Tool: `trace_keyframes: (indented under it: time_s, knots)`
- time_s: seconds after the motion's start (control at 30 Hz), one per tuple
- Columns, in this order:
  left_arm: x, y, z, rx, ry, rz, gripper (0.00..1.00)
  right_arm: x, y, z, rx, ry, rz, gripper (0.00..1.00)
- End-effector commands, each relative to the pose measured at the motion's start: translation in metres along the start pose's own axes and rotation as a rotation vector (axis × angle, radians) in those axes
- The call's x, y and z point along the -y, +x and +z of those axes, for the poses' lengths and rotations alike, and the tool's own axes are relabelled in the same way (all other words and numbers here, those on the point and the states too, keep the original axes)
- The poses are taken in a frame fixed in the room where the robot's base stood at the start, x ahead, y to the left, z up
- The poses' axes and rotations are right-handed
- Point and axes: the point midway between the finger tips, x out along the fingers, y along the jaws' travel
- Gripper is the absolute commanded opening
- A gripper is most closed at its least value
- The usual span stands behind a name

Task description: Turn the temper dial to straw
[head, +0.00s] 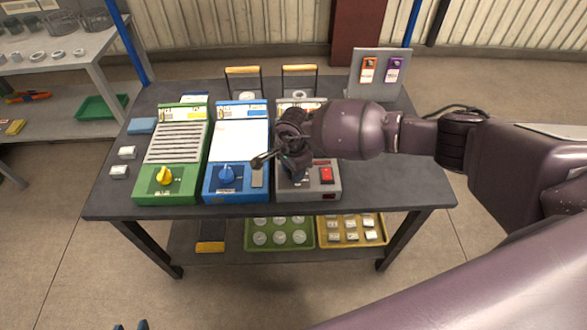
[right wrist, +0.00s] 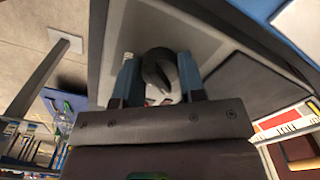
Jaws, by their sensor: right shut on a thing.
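Three control units stand side by side on the dark table: a green one (head: 185,140) with a yellow knob (head: 164,176), a blue one (head: 238,135) with a blue knob (head: 226,173), and a grey one (head: 325,197) with a red switch (head: 326,174). My right gripper (head: 292,168) is over the front of the grey unit, left of the red switch. In the right wrist view its two fingers are shut on a dark dial knob (right wrist: 158,68). The dial's marks are hidden or too small to read. My left gripper's tips (head: 131,326) barely show at the bottom edge, apart and empty.
A board with an orange and a purple card (head: 393,70) stands at the table's back right. Two wooden-handled frames (head: 299,69) rise at the back. Small light blocks (head: 119,171) lie at the left. Green and yellow trays (head: 351,229) sit on the lower shelf. The table's right side (head: 400,180) is clear.

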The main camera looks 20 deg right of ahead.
Motion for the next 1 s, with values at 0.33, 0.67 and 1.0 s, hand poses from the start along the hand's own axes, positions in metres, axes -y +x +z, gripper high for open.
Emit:
trace_keyframes:
  time_s: [0.33, 0.67, 1.0]
  knots:
    - [0.000, 0.000, 0.000, 0.000, 0.000, 0.000, 0.43, 0.000, 0.000, 0.000, -0.001, 0.003, 0.000, 0.13]
    - [0.000, 0.002, -0.003, -0.006, 0.000, 0.001, 0.43, 0.000, 0.000, 0.000, 0.000, 0.002, 0.000, 0.63]
    - [0.000, 0.001, -0.008, -0.012, 0.001, 0.001, 0.43, 0.001, -0.020, 0.000, -0.001, 0.001, -0.003, 0.63]
